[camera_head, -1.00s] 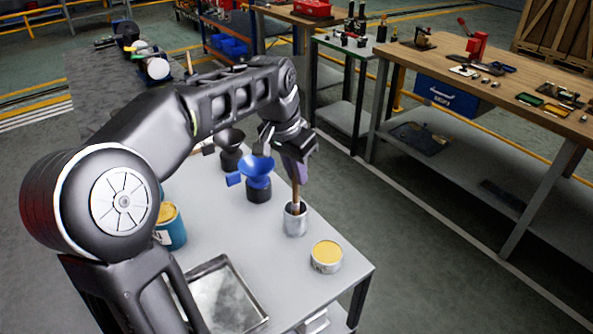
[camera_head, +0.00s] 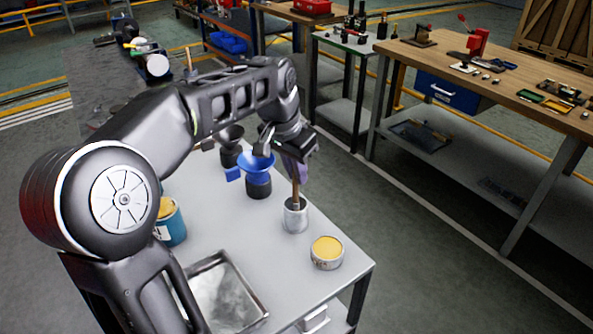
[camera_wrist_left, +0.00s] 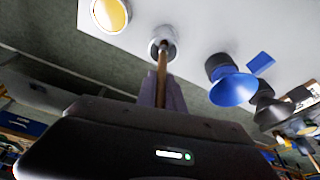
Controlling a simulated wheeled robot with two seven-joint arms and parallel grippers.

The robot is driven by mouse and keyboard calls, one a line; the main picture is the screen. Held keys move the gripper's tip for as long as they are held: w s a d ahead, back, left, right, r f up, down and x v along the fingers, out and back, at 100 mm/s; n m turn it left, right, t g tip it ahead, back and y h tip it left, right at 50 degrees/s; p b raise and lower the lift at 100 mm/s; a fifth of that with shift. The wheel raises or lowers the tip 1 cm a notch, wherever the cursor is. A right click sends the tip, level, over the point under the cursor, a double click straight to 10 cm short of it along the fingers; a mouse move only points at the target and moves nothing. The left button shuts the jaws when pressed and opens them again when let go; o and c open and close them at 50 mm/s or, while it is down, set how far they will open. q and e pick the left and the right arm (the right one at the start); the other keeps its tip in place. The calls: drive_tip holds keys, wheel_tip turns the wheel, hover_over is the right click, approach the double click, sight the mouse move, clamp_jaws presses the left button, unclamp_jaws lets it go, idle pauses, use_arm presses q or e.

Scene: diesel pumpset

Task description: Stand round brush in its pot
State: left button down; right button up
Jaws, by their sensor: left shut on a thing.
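The round brush (camera_head: 295,190) has a brown wooden handle and stands roughly upright with its lower end inside the pot. The pot (camera_head: 295,217) is a grey metal cup on the light grey table. My left gripper (camera_head: 295,172) is above the pot, shut on the upper part of the brush. In the left wrist view the brush handle (camera_wrist_left: 161,75) runs from between the fingers into the pot's mouth (camera_wrist_left: 163,42). The brush's lower end is hidden inside the pot. My right gripper is not in view.
An open tin of yellow stuff (camera_head: 327,252) stands near the pot, toward the table's front right. Blue (camera_head: 257,168) and black (camera_head: 231,142) funnels stand behind left. A metal tray (camera_head: 225,295) and a blue tin (camera_head: 171,222) are at the left.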

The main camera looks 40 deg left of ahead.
use_arm(q)
drive_tip(key=c, duration=1)
unclamp_jaws()
drive_tip(key=shift+o, duration=0.2)
drive_tip(key=shift+r+p, duration=2.95)
drive_tip(key=shift+r, duration=0.6)
